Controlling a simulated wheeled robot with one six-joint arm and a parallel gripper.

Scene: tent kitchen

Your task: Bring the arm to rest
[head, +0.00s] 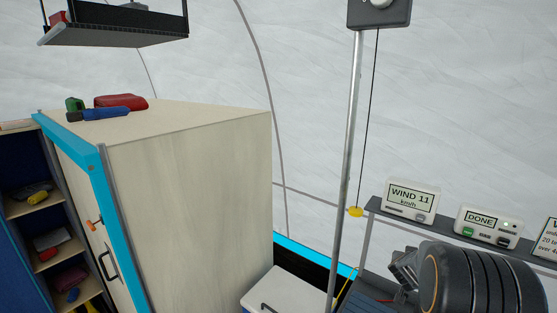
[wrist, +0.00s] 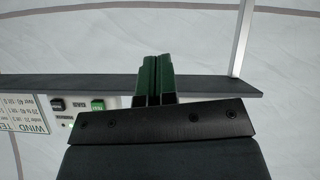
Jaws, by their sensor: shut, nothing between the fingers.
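My gripper (wrist: 156,62) shows in the wrist view with its two green fingers together and nothing between them. In that view the fingers overlap a dark shelf edge (wrist: 215,87) in the picture; I cannot tell how far apart they are. I cannot make out the gripper fingers in the head view. A dark ribbed rounded shape (head: 480,280) fills the lower right of the head view, in front of the shelf.
The shelf (head: 455,238) carries a "WIND 11" display (head: 411,199) and a "DONE" box (head: 486,227). A thin pole (head: 347,150) stands left of it. A wooden cabinet (head: 190,190) stands at left, with a white box (head: 282,291) beside it.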

